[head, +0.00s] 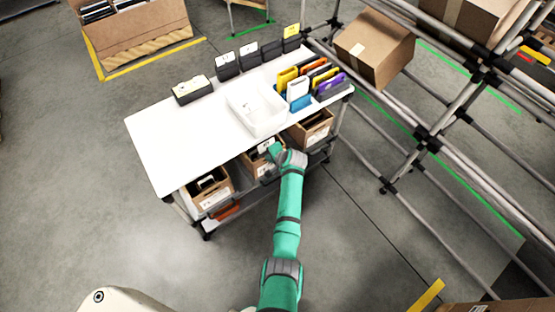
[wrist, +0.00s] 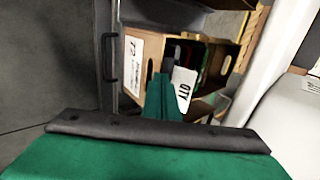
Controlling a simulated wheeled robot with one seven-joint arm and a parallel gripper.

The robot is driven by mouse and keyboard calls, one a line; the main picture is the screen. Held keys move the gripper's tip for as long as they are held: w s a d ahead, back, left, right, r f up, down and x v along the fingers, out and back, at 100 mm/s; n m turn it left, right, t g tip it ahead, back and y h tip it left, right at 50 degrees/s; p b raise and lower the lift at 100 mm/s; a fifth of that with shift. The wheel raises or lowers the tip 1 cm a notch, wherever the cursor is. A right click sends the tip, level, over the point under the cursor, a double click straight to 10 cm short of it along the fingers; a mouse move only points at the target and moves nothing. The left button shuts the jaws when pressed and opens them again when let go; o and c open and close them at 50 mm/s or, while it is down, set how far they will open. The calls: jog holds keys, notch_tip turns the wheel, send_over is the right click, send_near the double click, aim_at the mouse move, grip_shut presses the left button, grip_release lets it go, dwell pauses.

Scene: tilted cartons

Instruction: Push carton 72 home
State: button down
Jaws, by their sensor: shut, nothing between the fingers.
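Carton 72 (wrist: 143,74) is an open-topped brown cardboard box with a white label reading 72; it appears turned sideways in the wrist view. Dark and coloured items show inside it. It appears to be the middle carton (head: 257,168) under the white table in the head view, partly hidden by my arm. My green gripper (head: 273,151) is shut and empty at this carton's front, and its fingers (wrist: 162,90) overlap the carton in the wrist view. A white tag marked QTY shows beside the fingertips. I cannot tell whether the fingers touch the carton.
A left carton (head: 211,190) and a right carton (head: 311,128) flank it under the white table (head: 160,135). A white tray (head: 255,110), black boxes and coloured folders stand on top. A pipe rack (head: 425,140) rises at right. Floor at left is clear.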

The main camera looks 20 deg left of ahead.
jog(key=v, duration=1)
jog(key=shift+s+d, duration=0.35)
jog(key=shift+d, duration=0.05)
jog(key=s+d+f+t+h, duration=0.25)
jog(key=s+d+f, duration=0.45)
jog(key=s, duration=0.4)
jog(key=s+d+r+n+t+h, duration=0.1)
jog(key=s+d+r+n+t, duration=0.2)
jog(key=s+d, duration=0.6)
jog(key=s+d+r+n+t+h, duration=0.1)
jog(key=s+d+r+t, duration=0.1)
jog(key=s+r, duration=0.9)
jog(key=s+d+r+n+t+h, duration=0.2)
jog(key=s+d+r+t, duration=0.1)
jog(key=s+r, duration=0.7)
notch_tip(320, 180, up, 3)
jog(key=shift+s+f+n+t, duration=0.15)
jog(key=shift+s+n+t, duration=0.15)
jog(key=shift+s+t, duration=0.05)
